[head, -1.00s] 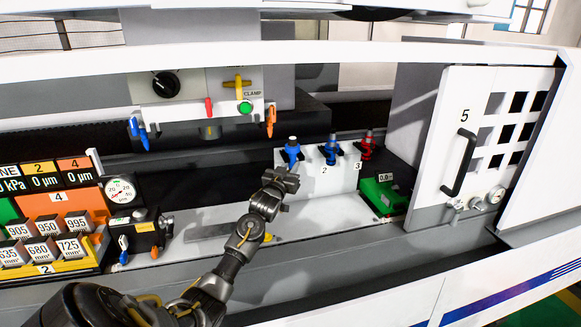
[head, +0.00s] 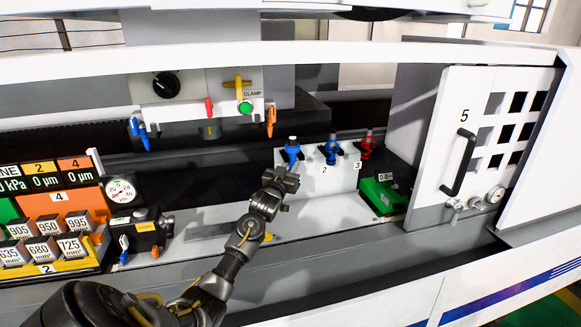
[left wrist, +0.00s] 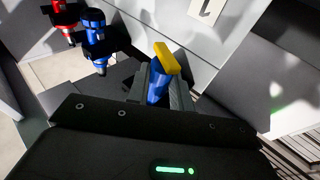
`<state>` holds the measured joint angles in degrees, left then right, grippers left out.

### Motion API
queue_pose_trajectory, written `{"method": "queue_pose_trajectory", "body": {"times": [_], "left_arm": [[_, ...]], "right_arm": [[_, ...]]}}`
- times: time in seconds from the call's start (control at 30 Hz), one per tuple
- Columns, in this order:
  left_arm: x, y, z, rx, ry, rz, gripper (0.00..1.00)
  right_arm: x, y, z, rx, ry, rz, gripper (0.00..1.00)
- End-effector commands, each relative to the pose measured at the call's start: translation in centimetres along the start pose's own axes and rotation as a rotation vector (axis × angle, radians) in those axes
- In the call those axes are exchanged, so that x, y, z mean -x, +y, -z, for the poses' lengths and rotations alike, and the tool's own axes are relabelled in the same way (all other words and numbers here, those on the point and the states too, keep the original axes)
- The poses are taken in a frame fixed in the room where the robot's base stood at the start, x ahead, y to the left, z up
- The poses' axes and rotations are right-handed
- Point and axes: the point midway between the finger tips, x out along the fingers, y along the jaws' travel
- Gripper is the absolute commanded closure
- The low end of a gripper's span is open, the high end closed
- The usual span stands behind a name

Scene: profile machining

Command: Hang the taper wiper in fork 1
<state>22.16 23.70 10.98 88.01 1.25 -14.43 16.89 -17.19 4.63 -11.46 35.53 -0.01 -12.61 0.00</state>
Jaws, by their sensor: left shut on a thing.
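The taper wiper, blue with a white top (head: 292,150), stands roughly upright at the left end of the white fork holder (head: 345,180). My left gripper (head: 284,176) is shut on it from the front. In the left wrist view, its blue body and yellow end (left wrist: 165,58) show between the fingers (left wrist: 160,92). The label 1 (left wrist: 207,9) is on the pale panel close by. The gripper hides fork 1, and I cannot tell whether the wiper rests in it. My right gripper is not in view.
A blue tool (head: 331,148) hangs at label 2 and a red one (head: 367,145) at label 3. A green gauge box (head: 383,195) lies to their right. A door with a black handle (head: 458,163) stands far right. A control panel (head: 200,95) hangs behind.

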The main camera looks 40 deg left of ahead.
Motion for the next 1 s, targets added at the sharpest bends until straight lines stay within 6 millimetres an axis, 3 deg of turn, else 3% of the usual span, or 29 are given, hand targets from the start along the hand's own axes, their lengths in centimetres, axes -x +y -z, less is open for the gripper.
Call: {"method": "queue_pose_trajectory", "body": {"times": [0.77, 0.8, 1.0], "left_arm": [[0.3, 0.0, -1.5, 0.000, -0.001, 0.000, 1.00], [0.3, 0.0, -1.5, 0.000, -0.001, 0.000, 0.77], [0.3, 0.0, -1.5, 0.000, -0.001, 0.000, 0.53]], "right_arm": [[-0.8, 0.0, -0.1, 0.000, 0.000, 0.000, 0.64], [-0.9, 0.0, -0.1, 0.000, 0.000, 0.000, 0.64], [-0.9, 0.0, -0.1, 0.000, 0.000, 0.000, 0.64]]}}
